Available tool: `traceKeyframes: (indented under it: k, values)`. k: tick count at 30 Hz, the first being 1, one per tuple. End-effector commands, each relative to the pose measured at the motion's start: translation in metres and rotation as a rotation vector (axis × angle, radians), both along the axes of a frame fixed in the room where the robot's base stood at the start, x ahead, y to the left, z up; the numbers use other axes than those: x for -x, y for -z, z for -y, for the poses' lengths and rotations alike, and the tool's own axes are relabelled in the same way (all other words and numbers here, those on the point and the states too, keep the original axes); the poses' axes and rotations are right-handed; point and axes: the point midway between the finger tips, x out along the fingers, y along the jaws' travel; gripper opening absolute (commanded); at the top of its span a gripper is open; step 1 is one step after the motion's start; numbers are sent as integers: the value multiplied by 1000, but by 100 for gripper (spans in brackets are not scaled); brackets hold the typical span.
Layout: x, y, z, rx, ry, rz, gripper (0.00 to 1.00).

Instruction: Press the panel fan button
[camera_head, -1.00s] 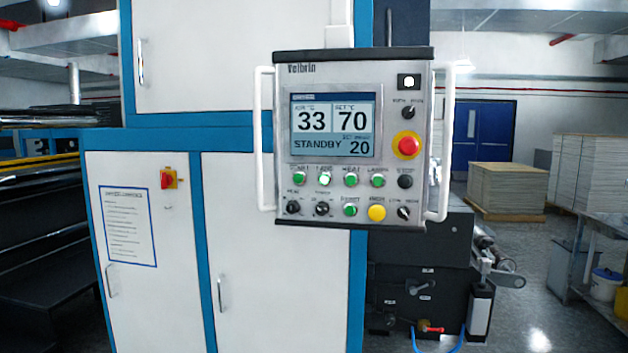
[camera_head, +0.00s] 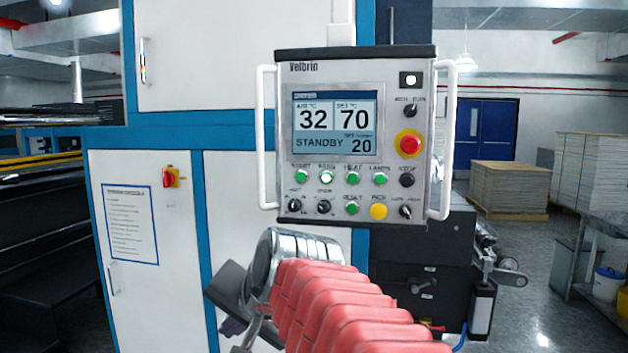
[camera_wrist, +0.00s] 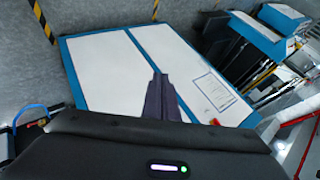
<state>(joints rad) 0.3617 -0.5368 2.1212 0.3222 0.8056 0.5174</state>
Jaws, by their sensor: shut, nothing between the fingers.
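The control panel (camera_head: 365,90) hangs on a white-and-blue machine cabinet in the head view. The fan button (camera_head: 327,177) is the second green button in its upper row and looks brightly lit. My gripper (camera_wrist: 160,78) shows in the wrist view as dark fingers held together, empty, with the cabinet doors beyond. My red-sleeved arm reaches up from the bottom and covers none of the buttons.
Other green buttons sit beside the fan button, with a black stop button (camera_head: 407,180), red emergency stop (camera_head: 409,144) and yellow button (camera_head: 379,211) to the right. White handles (camera_head: 266,140) flank the panel. The screen reads 32, 70 and STANDBY.

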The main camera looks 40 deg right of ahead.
Motion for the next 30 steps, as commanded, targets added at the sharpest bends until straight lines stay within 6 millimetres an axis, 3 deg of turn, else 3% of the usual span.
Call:
traceKeyframes:
  k: [3,9,18,21,30]
  values:
    - [-23,-42,39,-145,188,95,0]
    - [-46,-105,101,-374,445,256,0]
    - [-54,-167,168,-607,667,436,0]
    - [-50,-182,185,-661,712,475,0]
    - [-11,-194,194,-705,706,427,0]
